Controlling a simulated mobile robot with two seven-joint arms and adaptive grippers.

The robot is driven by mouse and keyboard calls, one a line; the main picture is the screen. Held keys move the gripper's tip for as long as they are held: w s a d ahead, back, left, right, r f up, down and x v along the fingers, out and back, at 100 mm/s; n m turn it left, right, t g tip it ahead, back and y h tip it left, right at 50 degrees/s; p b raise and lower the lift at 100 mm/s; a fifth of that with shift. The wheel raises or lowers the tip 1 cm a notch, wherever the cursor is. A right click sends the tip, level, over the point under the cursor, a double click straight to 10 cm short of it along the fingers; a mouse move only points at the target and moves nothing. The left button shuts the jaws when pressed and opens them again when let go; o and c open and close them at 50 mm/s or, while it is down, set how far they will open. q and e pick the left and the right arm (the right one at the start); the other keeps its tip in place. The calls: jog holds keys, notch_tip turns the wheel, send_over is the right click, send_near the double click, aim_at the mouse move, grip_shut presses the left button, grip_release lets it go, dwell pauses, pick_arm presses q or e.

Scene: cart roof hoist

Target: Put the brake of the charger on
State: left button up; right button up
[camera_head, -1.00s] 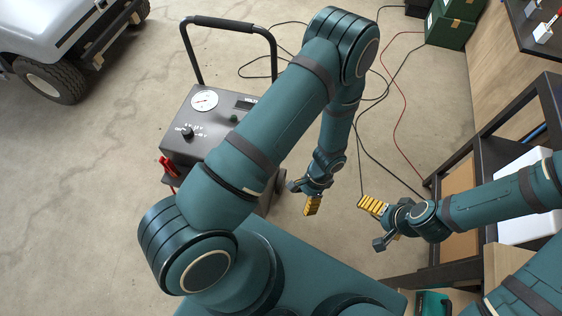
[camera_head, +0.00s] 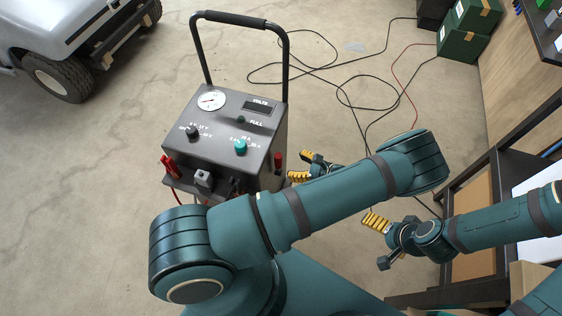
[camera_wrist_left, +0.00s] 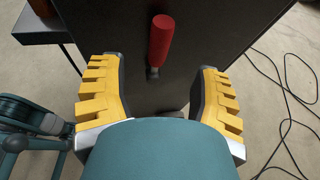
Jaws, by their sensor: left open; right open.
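The charger (camera_head: 233,125) is a dark grey box on a cart with a black push handle (camera_head: 243,20). A brake lever with a red grip (camera_head: 278,160) stands out on its right side. In the left wrist view the red grip (camera_wrist_left: 161,40) points up against the dark side panel. My left gripper (camera_head: 301,166) is open beside that side panel. In the wrist view its yellow-padded fingers (camera_wrist_left: 160,100) are apart, with the lever's lower end between and beyond them. My right gripper (camera_head: 374,240) is open and empty, lower right, away from the charger.
A white cart (camera_head: 75,35) stands at the upper left. Black and red cables (camera_head: 365,105) lie on the floor right of the charger. Green boxes (camera_head: 468,30) and a shelf rack (camera_head: 500,150) line the right side. Red clamps (camera_head: 170,168) hang at the charger's left front.

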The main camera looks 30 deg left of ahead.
aim_at(281, 161)
pick_arm(q)
jog(key=b+x, duration=0.1)
jog(key=x, duration=0.6)
jog(key=shift+c, duration=0.2)
grip_shut()
